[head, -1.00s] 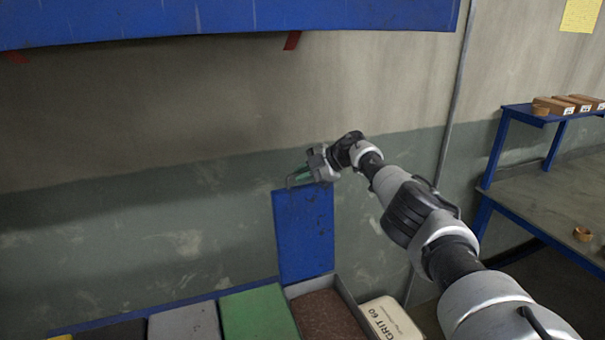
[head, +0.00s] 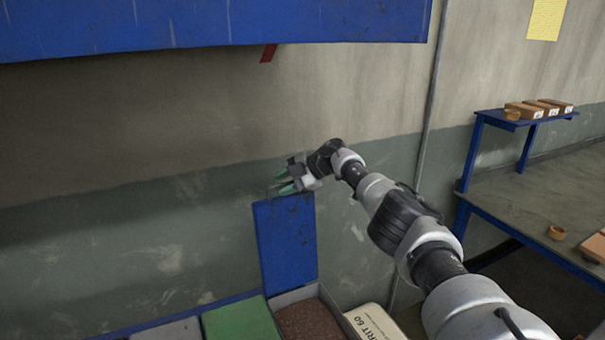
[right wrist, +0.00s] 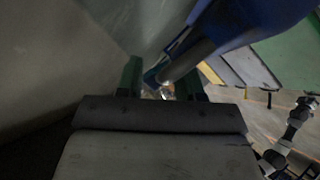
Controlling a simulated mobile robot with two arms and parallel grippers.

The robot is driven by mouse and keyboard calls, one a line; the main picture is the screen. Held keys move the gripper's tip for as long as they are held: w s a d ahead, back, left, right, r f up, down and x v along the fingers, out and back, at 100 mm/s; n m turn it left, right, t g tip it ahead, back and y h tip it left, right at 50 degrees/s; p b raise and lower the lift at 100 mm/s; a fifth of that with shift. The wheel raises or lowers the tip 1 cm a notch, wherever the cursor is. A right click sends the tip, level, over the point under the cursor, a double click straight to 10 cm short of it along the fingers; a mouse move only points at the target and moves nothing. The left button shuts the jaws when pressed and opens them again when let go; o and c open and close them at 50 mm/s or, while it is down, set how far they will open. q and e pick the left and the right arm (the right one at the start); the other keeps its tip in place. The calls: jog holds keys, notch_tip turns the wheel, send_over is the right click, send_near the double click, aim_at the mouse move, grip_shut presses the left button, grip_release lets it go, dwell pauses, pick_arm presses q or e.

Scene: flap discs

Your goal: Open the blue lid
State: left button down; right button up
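The blue lid (head: 286,240) stands upright at the back of an open bin (head: 308,292) with brown, grainy contents. In the right wrist view the blue lid (right wrist: 262,22) runs in from the upper right, with its edge close to my fingertips. My right gripper (head: 284,183) is at the top edge of the lid, slightly above it. Its two green fingers are apart, also in the right wrist view (right wrist: 162,80). I cannot tell whether a finger touches the lid. My left gripper is not in view.
A green lid (head: 240,318) and a grey one (head: 168,330) lie beside the open bin. A cream "GRIT 60" lid (head: 376,322) is on its right. A blue shelf (head: 200,25) hangs above. A bench (head: 540,200) stands at the right.

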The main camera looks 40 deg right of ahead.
jog(key=b+v, duration=0.2)
jog(key=v, duration=0.8)
jog(key=shift+s+d+r, duration=0.1)
jog(key=shift+s, duration=0.05)
